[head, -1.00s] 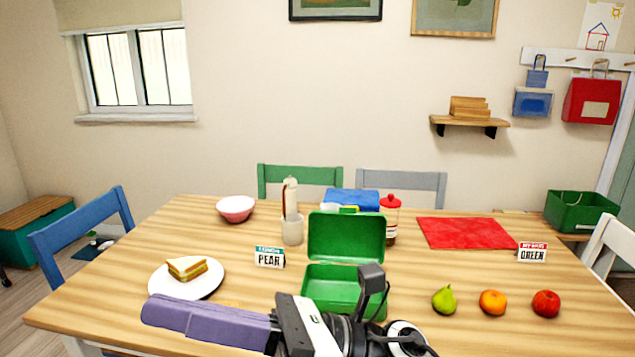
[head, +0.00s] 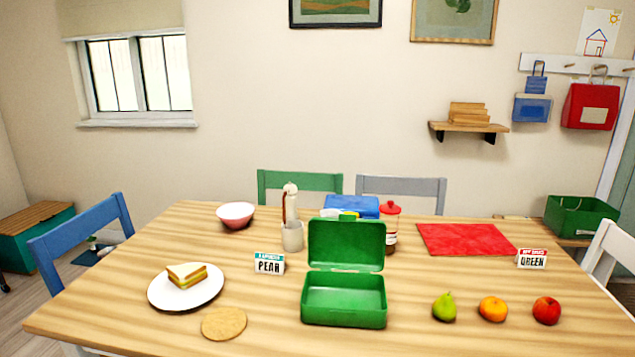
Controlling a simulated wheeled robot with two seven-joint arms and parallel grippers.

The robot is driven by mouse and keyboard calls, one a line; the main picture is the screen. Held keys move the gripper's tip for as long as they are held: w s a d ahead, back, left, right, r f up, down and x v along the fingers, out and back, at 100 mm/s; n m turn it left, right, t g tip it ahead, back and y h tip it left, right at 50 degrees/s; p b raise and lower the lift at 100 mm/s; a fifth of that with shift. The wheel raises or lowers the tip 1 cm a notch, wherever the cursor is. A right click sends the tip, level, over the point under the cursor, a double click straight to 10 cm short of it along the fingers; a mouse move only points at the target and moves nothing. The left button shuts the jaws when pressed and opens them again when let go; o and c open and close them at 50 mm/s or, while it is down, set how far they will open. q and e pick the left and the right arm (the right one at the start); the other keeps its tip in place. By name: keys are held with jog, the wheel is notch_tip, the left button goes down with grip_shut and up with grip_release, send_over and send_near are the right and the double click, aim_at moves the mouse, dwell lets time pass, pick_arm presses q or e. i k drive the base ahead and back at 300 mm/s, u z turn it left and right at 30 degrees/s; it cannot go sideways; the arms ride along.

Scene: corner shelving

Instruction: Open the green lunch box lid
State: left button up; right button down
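The green lunch box (head: 344,311) stands on the wooden table, near the middle front. Its lid (head: 346,244) is raised upright at the back, and the inside of the box shows empty. Neither of my grippers shows in the head view now, and nothing covers the box.
A plate (head: 158,296) with a sandwich (head: 187,275) and a round cork mat (head: 223,324) lie to the left. A pear (head: 444,306), an orange (head: 493,309) and an apple (head: 546,310) sit to the right.

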aim_at(347, 241)
jog(key=u, duration=0.45)
jog(key=k, duration=1.15)
jog(key=u, duration=0.95)
jog(key=i, duration=0.75)
jog(key=z, duration=0.55)
jog(key=i, duration=1)
jog(key=z, duration=0.65)
